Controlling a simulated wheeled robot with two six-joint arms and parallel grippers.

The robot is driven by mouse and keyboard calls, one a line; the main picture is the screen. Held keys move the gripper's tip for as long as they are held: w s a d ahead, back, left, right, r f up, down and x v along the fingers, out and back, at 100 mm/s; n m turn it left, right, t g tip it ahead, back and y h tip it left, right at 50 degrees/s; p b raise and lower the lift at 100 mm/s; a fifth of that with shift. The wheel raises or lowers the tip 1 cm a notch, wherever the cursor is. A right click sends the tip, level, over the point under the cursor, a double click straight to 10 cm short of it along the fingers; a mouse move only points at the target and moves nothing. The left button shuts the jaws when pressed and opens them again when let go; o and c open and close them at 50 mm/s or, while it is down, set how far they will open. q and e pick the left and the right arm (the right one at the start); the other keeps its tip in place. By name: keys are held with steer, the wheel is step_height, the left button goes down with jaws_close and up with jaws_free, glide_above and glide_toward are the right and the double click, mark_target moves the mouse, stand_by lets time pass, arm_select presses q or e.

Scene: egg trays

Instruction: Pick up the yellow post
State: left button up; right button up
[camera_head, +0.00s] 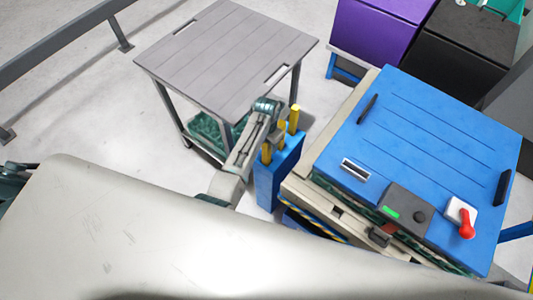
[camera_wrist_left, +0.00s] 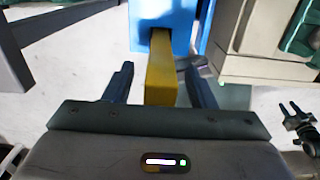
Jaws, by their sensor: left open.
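Yellow posts stand upright on a narrow blue stand (camera_head: 278,175) in the head view, one of them at its right end (camera_head: 294,118). My left gripper (camera_head: 277,138) is over the stand among the posts, small and partly hidden by its own arm. In the left wrist view, a yellow post (camera_wrist_left: 161,68) reaches from the blue stand (camera_wrist_left: 160,14) in between the two open fingers of my left gripper (camera_wrist_left: 160,87). Gaps show on both sides of the post. A small dark gripper, my right one (camera_wrist_left: 291,108), shows at the right edge with its fingers apart.
A blue-topped machine (camera_head: 420,150) with a red lever (camera_head: 466,225) stands close to the right of the stand. A grey slatted table (camera_head: 225,60) stands behind left. Purple (camera_head: 370,30) and black (camera_head: 462,50) boxes are at the back.

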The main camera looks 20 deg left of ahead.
arm_select(q)
jaws_close()
arm_select(e)
steer(key=shift+s+d, duration=0.1)
steer(key=shift+d, duration=0.45)
arm_select(q)
steer(key=shift+r, duration=0.1)
